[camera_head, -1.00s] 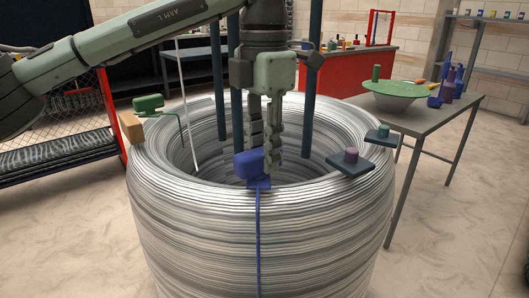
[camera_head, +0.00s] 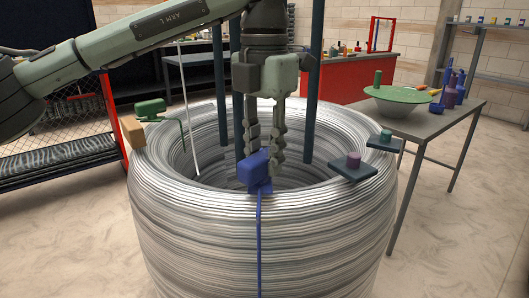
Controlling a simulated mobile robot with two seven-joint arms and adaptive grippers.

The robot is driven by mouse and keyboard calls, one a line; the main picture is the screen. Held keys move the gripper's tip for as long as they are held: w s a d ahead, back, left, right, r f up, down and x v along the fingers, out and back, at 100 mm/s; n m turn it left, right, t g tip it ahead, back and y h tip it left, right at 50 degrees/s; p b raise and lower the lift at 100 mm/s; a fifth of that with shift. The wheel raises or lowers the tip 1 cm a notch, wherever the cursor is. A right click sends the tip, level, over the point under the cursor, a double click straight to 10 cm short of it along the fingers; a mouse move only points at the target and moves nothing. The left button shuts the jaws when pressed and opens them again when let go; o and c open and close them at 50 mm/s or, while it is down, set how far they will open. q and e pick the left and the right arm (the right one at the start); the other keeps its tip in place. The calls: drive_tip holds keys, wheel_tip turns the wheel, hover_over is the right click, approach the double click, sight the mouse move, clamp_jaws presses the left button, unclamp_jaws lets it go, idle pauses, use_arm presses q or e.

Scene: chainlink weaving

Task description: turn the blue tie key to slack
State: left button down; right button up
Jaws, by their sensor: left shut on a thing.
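The blue tie key (camera_head: 252,170) is a blocky blue handle at the near inner rim of the big wire coil (camera_head: 262,235). A blue strap (camera_head: 259,240) runs from its foot down the coil's front. My left gripper (camera_head: 265,162) points straight down over the coil's opening, its dark ridged fingers at the key. It is shut on the blue tie key, which hides part of one finger. The key's handle sits slightly skewed, its top edge rising to the right. My right gripper is not in view.
A green key (camera_head: 150,108) and a tan block (camera_head: 133,132) sit on the coil's left rim. Dark plates with a purple knob (camera_head: 353,160) and a green knob (camera_head: 386,136) stand at the right rim. Dark upright posts (camera_head: 313,80) rise inside the coil. A grey table (camera_head: 425,122) stands right.

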sight(264, 153)
use_arm(q)
drive_tip(key=c, duration=1.2)
unclamp_jaws()
wheel_tip(264, 153, up, 12)
drive_tip(key=shift+r, duration=0.1)
